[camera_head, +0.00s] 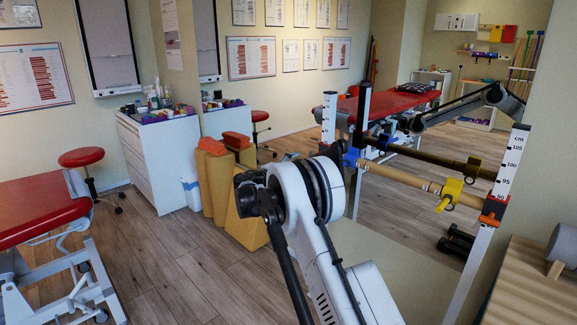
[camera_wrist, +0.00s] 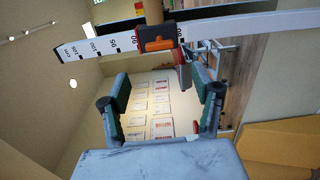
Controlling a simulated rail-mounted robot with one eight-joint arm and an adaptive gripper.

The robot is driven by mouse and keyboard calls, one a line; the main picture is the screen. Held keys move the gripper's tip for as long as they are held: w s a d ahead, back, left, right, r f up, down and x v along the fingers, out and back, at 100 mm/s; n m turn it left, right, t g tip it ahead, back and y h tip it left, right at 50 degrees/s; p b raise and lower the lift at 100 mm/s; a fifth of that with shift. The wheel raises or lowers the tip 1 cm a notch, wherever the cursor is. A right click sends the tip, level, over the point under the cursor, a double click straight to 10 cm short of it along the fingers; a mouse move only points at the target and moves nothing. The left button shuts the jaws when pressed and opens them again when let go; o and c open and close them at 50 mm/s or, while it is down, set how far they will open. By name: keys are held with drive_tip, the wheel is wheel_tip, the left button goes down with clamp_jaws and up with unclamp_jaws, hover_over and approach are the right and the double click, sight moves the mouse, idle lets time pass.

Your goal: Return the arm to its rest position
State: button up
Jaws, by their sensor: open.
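My gripper (camera_wrist: 166,90) is open in the wrist view, its two dark green and black fingers wide apart with nothing between them. Beyond the fingers, a white post marked in cm (camera_wrist: 78,50) crosses the top of the view with an orange and black clamp (camera_wrist: 157,39) on it. In the head view my white arm (camera_head: 325,240) rises from the bottom middle to a large black-ringed joint. I cannot make out the gripper itself there.
A wooden bar (camera_head: 405,183) with a yellow clip (camera_head: 450,190) spans two scale posts at right. A mirror behind it reflects the room. Tan wedge blocks (camera_head: 225,190), a white cabinet (camera_head: 160,160) and a red treatment table (camera_head: 35,210) stand left. The wooden floor between is clear.

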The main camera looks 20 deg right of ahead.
drive_tip(key=s+r+m+y+p, duration=0.15)
drive_tip(key=s+r+y, duration=0.25)
drive_tip(key=s+r, duration=0.75)
drive_tip(key=s+a+r+g+y+p, duration=0.1)
drive_tip(key=s+a+r+y, duration=0.15)
drive_tip(key=s, duration=0.55)
drive_tip(key=s+a+r+y+p, duration=0.2)
drive_tip(key=s+r, duration=0.1)
drive_tip(key=s, duration=0.5)
drive_tip(key=s+a+f+m+y+p, duration=0.1)
drive_tip(key=s+a, duration=0.3)
drive_tip(key=s, duration=0.7)
drive_tip(key=s+a+f+m+y+p, duration=0.1)
drive_tip(key=s+a+y, duration=0.3)
drive_tip(key=s, duration=0.7)
drive_tip(key=s+a+f+m+y+p, duration=0.1)
drive_tip(key=s+a, duration=0.4)
drive_tip(key=s, duration=0.6)
wheel_tip(320, 180, down, 2)
drive_tip(key=shift+f+m+t+y+p, duration=0.2)
drive_tip(key=shift+m+t+y+p, duration=0.25)
drive_tip(key=shift+y, duration=0.5)
